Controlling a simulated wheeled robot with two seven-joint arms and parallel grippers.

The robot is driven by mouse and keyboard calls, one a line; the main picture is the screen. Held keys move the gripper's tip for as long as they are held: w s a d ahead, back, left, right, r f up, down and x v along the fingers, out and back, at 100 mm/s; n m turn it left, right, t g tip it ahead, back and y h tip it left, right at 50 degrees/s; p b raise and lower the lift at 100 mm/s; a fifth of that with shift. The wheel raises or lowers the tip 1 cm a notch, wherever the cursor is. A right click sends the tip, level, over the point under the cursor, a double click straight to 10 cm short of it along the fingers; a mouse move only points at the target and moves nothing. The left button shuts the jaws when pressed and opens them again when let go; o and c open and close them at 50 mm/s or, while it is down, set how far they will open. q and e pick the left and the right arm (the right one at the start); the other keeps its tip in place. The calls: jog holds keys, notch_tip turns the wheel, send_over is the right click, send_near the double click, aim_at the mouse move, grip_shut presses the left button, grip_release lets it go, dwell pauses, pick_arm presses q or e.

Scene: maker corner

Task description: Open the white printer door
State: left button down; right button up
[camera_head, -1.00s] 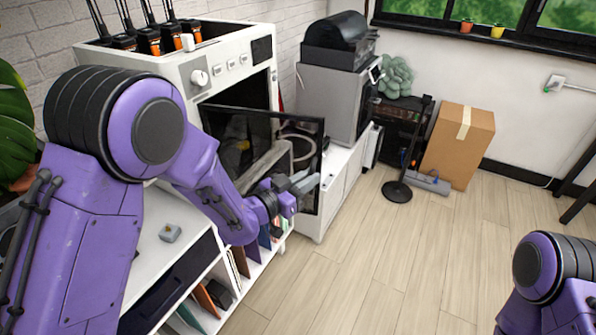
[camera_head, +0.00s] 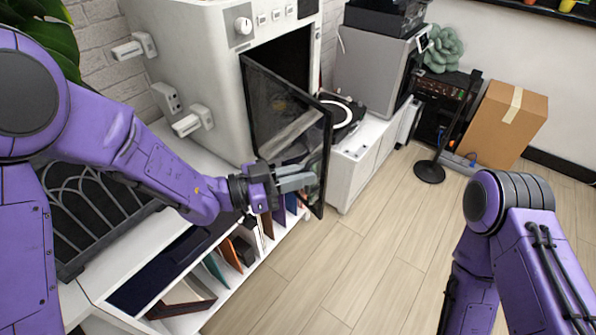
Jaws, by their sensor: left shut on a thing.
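The white printer (camera_head: 200,65) stands on the low white cabinet at the upper middle. Its dark glass door (camera_head: 270,105) stands partly open, with its free edge swung out to the right and a dark opening showing above and behind it. My left gripper (camera_head: 302,181) is at the lower part of the door near its free edge and is shut on the door. The exact spot of contact, and any handle there, is hidden by the fingers. My right arm shows at the lower right, but its gripper is out of view.
A turntable (camera_head: 346,112) sits on a white cabinet (camera_head: 350,180) close behind the door. Books and folders fill shelves under the printer. A black stand (camera_head: 430,172) and cardboard box (camera_head: 505,122) are farther right. The wooden floor (camera_head: 370,250) in front is clear.

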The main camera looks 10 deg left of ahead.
pick_arm(q)
jog(key=shift+w+a+r, duration=0.2)
jog(key=shift+r, duration=0.1)
jog(key=c, duration=1.3)
grip_release()
jog(key=shift+o, duration=0.8)
jog(key=shift+a+f, duration=0.1)
jog(key=shift+f, duration=0.1)
jog(key=shift+s, duration=0.1)
jog(key=b+v, duration=0.2)
jog(key=v, duration=0.8)
jog(key=shift+a, duration=0.25)
